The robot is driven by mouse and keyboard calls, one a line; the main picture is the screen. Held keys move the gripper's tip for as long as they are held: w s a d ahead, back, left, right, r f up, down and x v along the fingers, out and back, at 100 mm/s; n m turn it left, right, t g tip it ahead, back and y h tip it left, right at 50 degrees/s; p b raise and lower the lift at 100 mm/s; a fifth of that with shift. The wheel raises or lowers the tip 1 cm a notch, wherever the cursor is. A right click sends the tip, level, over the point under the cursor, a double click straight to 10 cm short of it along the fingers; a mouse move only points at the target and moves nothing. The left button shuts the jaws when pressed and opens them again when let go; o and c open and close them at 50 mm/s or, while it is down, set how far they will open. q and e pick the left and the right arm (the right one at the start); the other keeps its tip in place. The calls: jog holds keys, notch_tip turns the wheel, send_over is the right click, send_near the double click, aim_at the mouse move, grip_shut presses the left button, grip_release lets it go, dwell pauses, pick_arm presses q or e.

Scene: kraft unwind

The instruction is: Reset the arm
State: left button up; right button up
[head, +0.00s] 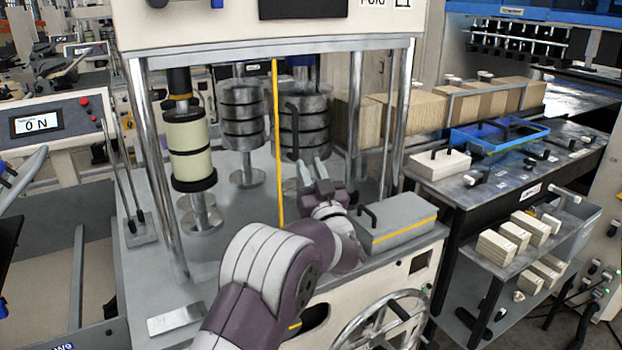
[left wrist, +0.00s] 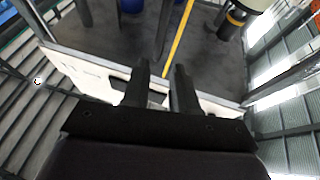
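My left arm comes in from the bottom of the head view, with white and purple links. Its gripper (head: 314,168) is over the grey bed of the press-like machine (head: 250,40), beside the grey block with a black handle and yellow stripe (head: 400,232). In the left wrist view the two dark fingers of my left gripper (left wrist: 162,75) stand apart with nothing between them. A yellow upright rod (head: 277,140) is left of the gripper in the head view; a yellow rod (left wrist: 178,38) also shows beyond the fingers. My right gripper is in neither view.
Stacked grey discs (head: 303,122) and a cream roll (head: 192,150) stand between the machine's steel posts. A handwheel (head: 385,325) is at the front. A side bench holds a blue tray (head: 500,136) and a white handled block (head: 440,164). The near left bed is mostly clear.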

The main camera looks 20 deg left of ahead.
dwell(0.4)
pick_arm(q)
jog(key=w+d+f+m+g+h, duration=0.15)
jog(key=d+f+m+h, duration=0.3)
jog(key=f+h, duration=0.5)
jog(key=s+d+f+m+g+h, duration=0.1)
jog(key=s+d+f+g+h, duration=0.15)
jog(key=s+f, duration=0.35)
jog(key=s+d+f+m+g+h, duration=0.1)
jog(key=s+d+f+g+h, duration=0.2)
jog(key=f, duration=0.4)
jog(key=s+a+f+m+g+y, duration=0.1)
jog(key=s+g, duration=0.8)
jog(key=s, duration=1.8)
jog(key=shift+a+f, duration=0.85)
jog(key=shift+f, duration=0.05)
